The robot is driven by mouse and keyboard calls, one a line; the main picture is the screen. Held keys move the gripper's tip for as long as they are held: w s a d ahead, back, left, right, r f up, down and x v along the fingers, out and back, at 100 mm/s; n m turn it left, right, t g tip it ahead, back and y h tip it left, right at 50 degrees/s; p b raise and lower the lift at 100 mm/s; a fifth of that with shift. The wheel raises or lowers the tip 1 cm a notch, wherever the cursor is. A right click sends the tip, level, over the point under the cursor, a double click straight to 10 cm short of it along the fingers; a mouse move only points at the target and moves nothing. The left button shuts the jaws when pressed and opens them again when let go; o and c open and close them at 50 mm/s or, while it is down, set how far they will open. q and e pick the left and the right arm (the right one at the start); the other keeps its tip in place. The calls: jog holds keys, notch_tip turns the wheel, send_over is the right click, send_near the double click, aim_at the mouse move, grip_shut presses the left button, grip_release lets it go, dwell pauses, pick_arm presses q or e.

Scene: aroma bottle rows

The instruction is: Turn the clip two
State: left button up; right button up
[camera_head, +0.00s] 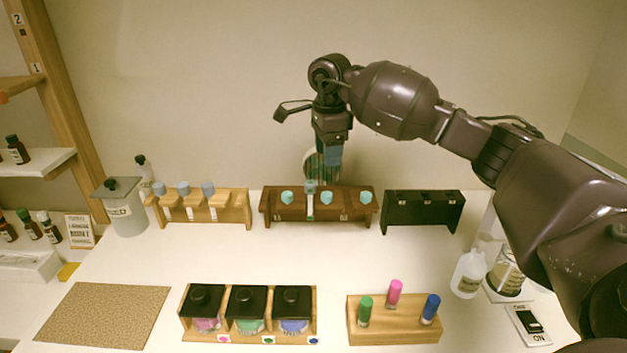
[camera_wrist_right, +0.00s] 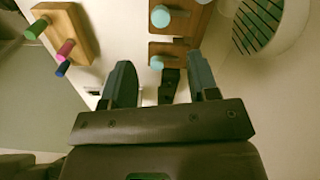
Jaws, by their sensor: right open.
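The dark brown rack (camera_head: 273,213) stands at the back middle of the table. Several teal round-ended pieces (camera_head: 326,198) show along its front, and a pale upright strip (camera_head: 310,207) stands near its middle. These may be the clips, but I cannot tell which is clip two. My right gripper (camera_head: 325,160) points down just above and behind this rack. In the right wrist view the right gripper (camera_wrist_right: 162,75) is open, its two dark fingers apart. A teal piece (camera_wrist_right: 157,63) shows near the fingertips; I cannot tell whether they touch it. My left gripper is not in view.
A light wooden rack (camera_head: 238,208) with blue-grey pieces stands left, and a black rack (camera_head: 423,212) right. In front are a row of black-lidded jars (camera_head: 247,307) and a wooden block (camera_head: 394,328) with coloured bottles. The table middle is clear.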

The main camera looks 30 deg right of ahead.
aim_at(327, 193)
notch_tip(327, 193, down, 4)
jog(key=shift+f, duration=0.2)
notch_tip(327, 193, down, 5)
jog(key=shift+p, duration=0.3)
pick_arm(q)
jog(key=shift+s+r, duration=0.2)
pick_arm(e)
jog(key=shift+f, duration=0.7)
